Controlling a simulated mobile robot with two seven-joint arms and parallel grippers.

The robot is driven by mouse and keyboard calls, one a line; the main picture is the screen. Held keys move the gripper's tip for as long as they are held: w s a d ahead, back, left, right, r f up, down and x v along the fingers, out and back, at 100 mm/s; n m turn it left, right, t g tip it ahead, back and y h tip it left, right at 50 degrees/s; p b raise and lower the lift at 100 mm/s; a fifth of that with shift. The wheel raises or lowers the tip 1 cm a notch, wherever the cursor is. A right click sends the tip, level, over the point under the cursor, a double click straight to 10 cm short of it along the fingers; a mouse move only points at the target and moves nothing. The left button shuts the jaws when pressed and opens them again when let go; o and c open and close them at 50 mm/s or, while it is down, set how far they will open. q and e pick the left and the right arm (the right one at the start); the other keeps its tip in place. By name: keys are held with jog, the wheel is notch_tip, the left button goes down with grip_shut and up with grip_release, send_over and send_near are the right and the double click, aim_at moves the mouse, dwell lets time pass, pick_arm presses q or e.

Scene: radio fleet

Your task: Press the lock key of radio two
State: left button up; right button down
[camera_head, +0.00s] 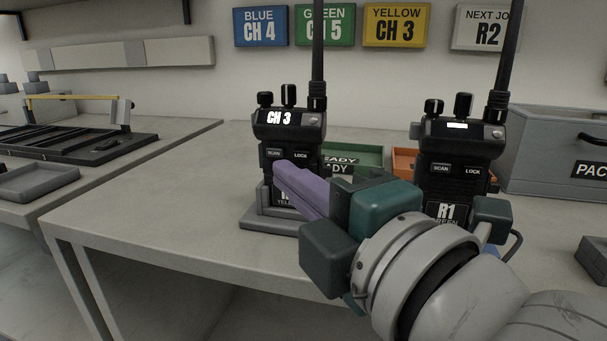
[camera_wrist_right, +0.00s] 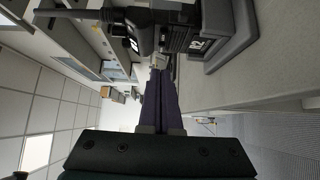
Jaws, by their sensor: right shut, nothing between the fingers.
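A black radio (camera_head: 290,135) with display "CH 3" stands upright in a grey cradle (camera_head: 262,222) on the table. Its lower label is mostly covered by my gripper, so its number cannot be read in the head view. Its SCAN key (camera_head: 273,153) and LOCK key (camera_head: 301,156) are uncovered. My right gripper (camera_head: 280,170) is shut and empty, its purple fingertips in front of this radio just below the SCAN key; contact cannot be told. The fingers (camera_wrist_right: 160,75) point at the radio (camera_wrist_right: 148,32) in the wrist view. My left gripper is not in view.
A second radio (camera_head: 459,150), labelled R1 with a lit display, stands to the right behind my wrist. Green (camera_head: 362,157) and orange (camera_head: 403,160) trays sit behind. A grey box (camera_head: 555,140) stands at right. A wall sign (camera_head: 487,28) reads R2. The table's left part is clear.

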aim_at(284, 152)
jog(key=w, duration=0.1)
jog(key=w+d, duration=0.1)
jog(key=w, duration=0.1)
jog(key=shift+w+d+b, duration=0.1)
jog(key=shift+w+b, duration=0.2)
jog(key=shift+b, duration=0.05)
